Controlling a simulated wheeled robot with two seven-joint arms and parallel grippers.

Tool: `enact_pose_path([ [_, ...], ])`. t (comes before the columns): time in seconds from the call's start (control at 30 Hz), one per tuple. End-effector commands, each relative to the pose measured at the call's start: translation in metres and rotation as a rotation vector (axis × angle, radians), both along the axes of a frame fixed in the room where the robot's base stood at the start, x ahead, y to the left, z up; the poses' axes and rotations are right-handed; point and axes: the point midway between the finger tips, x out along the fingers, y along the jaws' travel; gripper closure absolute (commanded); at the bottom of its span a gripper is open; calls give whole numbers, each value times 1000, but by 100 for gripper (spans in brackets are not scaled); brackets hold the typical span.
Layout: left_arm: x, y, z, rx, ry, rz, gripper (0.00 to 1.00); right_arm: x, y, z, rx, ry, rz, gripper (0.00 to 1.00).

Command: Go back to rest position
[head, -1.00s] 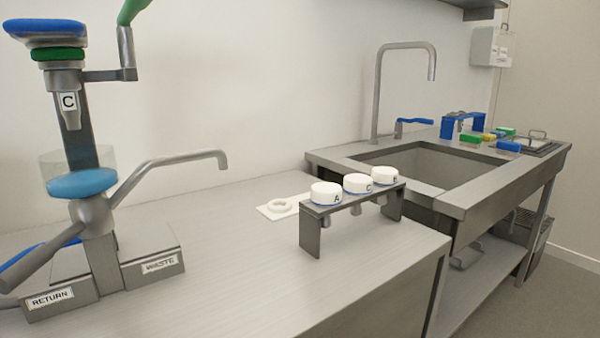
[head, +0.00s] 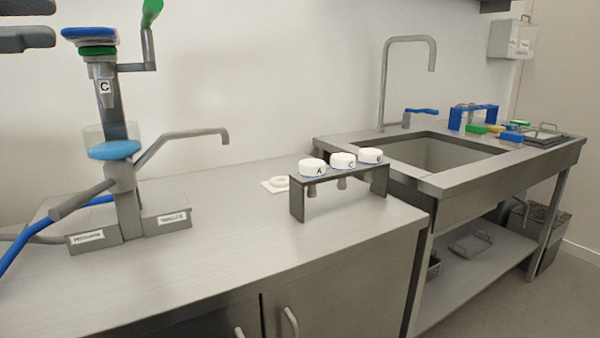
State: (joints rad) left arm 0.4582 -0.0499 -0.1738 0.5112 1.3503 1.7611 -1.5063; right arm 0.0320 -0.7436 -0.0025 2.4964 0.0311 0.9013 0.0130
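My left gripper (head: 28,39) shows at the top left edge of the head view. Its two dark grey fingers lie one above the other with a gap between them, and nothing shows between them. It is left of the filling machine (head: 118,150), apart from it, at the height of the machine's blue top. The machine stands on the steel counter with a label C on its upper part. My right gripper is out of view.
A rack (head: 340,182) with white capped nozzles A, C and another stands on the counter (head: 240,235). A sink (head: 430,155) with a tap is at the right. The counter's front is clear.

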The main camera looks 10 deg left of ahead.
Motion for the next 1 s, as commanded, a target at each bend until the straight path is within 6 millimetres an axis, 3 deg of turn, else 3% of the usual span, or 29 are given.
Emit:
enact_pose_path([
  [0.37,23,5,-31,-191,242,63,67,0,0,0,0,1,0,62],
  [0.57,41,2,-73,-348,478,129,67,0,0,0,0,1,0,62],
  [0.67,49,-5,-109,-436,640,181,67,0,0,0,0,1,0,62],
  [0.77,55,-19,-164,-528,845,260,67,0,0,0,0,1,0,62],
  [0.87,52,-41,-233,-598,1059,368,67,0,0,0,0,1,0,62],
  [1.0,33,-72,-332,-634,1295,541,67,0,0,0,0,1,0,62],
])
